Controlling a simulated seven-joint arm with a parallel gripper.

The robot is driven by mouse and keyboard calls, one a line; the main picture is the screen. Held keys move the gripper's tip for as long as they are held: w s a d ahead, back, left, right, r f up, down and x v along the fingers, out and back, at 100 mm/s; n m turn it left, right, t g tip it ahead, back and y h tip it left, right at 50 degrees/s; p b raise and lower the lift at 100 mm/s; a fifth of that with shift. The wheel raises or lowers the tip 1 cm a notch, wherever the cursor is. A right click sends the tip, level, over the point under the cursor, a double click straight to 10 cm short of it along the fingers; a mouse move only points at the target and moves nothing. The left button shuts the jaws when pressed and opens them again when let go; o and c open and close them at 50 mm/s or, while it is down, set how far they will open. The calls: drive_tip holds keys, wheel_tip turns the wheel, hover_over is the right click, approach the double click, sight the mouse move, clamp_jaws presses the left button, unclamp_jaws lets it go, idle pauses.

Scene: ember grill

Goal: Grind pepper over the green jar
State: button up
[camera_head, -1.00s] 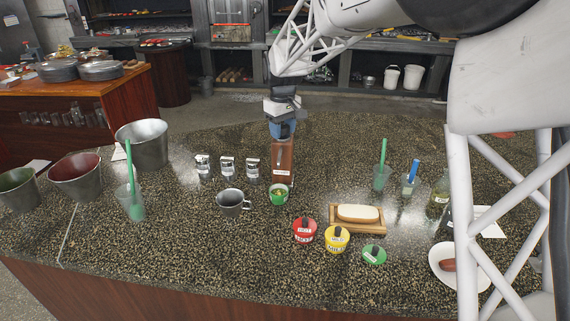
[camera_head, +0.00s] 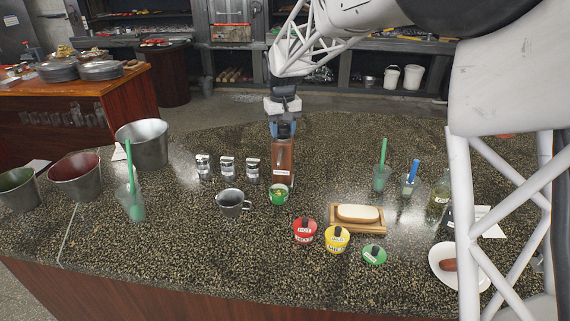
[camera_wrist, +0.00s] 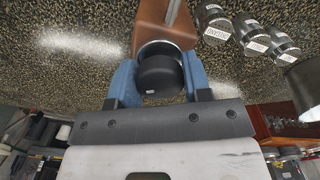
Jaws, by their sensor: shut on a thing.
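The green jar (camera_head: 279,195) stands uncovered on the speckled counter in the head view, with something greenish-yellow inside. The pepper grinder (camera_head: 283,158) is a brown wooden block with a metal strip and a small white label, roughly upright right behind the jar. My gripper (camera_head: 283,129) is at its top from above. In the wrist view my blue fingers (camera_wrist: 158,76) are shut on either side of the grinder's black top (camera_wrist: 160,74), and its wooden body (camera_wrist: 164,25) extends beyond. I cannot tell whether its base touches the counter or overlaps the jar's rim.
A metal mug (camera_head: 231,203) stands left of the jar, with several silver shakers (camera_head: 227,168) behind it. A wooden board (camera_head: 375,226) holds a bun.

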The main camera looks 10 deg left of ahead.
drive_tip(key=m, duration=0.4)
drive_tip(key=shift+m, duration=0.5)
drive_tip(key=m, duration=0.3)
drive_tip(key=shift+m, duration=1.4)
drive_tip(key=shift+m, duration=2.8)
